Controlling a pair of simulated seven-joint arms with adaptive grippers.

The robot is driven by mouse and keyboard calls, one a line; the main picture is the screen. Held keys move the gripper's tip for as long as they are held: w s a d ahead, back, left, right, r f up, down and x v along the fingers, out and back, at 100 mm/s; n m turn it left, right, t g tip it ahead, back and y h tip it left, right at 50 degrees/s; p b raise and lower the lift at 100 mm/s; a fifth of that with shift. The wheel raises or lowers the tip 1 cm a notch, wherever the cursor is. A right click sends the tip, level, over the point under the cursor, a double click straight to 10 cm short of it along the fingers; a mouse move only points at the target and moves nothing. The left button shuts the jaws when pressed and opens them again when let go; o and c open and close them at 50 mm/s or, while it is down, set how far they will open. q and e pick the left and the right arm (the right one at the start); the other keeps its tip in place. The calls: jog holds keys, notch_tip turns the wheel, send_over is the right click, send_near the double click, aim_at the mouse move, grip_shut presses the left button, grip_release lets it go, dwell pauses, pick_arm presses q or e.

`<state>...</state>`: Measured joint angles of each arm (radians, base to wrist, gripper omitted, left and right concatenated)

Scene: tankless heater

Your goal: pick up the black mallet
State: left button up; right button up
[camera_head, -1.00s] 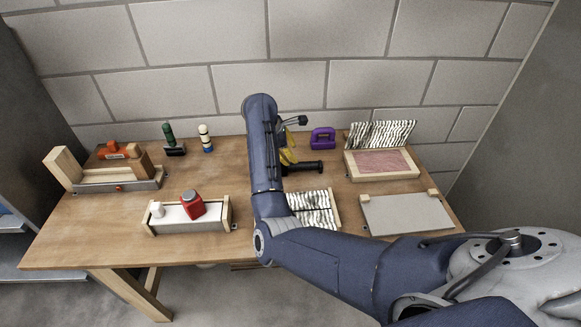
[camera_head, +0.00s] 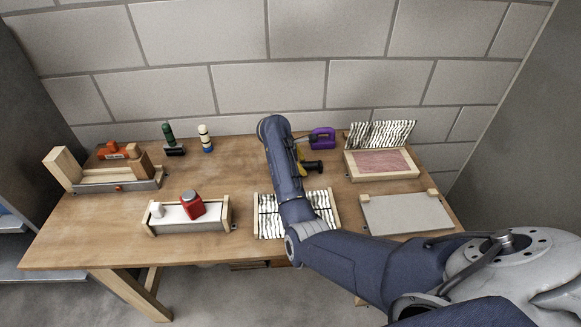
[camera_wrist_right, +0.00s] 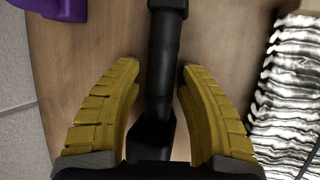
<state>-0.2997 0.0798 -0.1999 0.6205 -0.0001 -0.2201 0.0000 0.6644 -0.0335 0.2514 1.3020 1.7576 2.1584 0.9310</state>
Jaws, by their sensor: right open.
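The black mallet (camera_head: 314,167) lies on the table right of my right forearm in the head view, its left part hidden by my arm. In the right wrist view the mallet (camera_wrist_right: 162,50) runs top to bottom, with a wider end at the top edge and a flared part low between the fingers. My right gripper (camera_wrist_right: 160,70) is open, one yellow finger on each side of the mallet's shaft, with gaps showing beside it. In the head view only a bit of my right gripper (camera_head: 301,160) shows. My left gripper is not in view.
A purple object (camera_head: 322,138) stands behind the mallet near the block wall. A tray with black-and-white striped lining (camera_head: 323,207) is in front. An open striped-lidded box (camera_head: 411,172) and a grey panel (camera_head: 405,214) are at right. A white-topped holder (camera_head: 171,217) carries a red bottle (camera_head: 192,206).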

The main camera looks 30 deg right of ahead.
jog(key=shift+f, duration=0.2)
jog(key=shift+o, duration=0.2)
grip_shut()
